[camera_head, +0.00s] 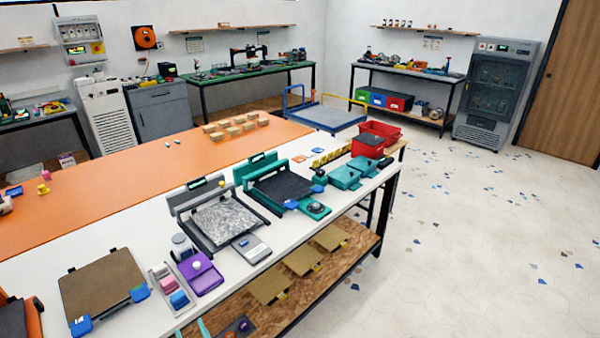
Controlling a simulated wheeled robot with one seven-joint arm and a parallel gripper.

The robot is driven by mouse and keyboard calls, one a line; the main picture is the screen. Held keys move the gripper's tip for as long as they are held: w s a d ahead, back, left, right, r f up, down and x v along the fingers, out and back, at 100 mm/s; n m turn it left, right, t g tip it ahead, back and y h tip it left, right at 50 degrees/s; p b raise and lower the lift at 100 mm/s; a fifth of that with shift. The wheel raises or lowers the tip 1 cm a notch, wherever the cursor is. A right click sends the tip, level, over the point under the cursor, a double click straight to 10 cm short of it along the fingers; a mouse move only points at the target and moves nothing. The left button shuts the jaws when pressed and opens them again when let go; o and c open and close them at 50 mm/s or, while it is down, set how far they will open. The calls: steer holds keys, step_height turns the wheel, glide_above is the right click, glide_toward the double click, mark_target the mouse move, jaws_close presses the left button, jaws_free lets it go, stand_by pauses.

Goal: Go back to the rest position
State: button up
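My gripper and arm do not show in the head view, so whether it is open or shut is hidden. The white worktable (128,238) with its row of printers runs from the lower left to the middle. A teal printer (246,172) with a dark plate stands farther along it. A grey printer (183,203) with a speckled plate stands nearer. A brown plate (103,285) with blue corner pieces lies at the lower left. A purple tray (205,282) and a small tray of coloured blocks (158,272) lie between them.
An orange surface (120,185) adjoins the table, bearing several tan blocks (236,126). Red bins (367,148) stand at the table's far end. Brown plates (303,259) lie on the lower shelf. The pale floor (480,240) at the right is open, with flat coloured flecks.

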steer(key=s+d+f+m+t+h, duration=0.1)
steer(key=s+d+f+m+h, duration=0.15)
steer(key=s+d, duration=0.55)
steer(key=s+d+f+m+h, duration=0.1)
steer(key=s+d+f+h, duration=0.2)
steer(key=s+d, duration=0.55)
steer(key=s+d+r+m+h, duration=0.1)
steer(key=s+d+r+h, duration=0.1)
steer(key=s+d, duration=0.4)
steer(key=s+d+r+m+h, duration=0.2)
steer(key=s+d+r, duration=0.3)
steer(key=s, duration=0.6)
steer(key=shift+s+d+g, duration=0.15)
steer(key=shift+d+g, duration=0.15)
steer(key=shift+d, duration=0.35)
steer(key=shift+r+h, duration=0.1)
steer(key=shift+h, duration=0.15)
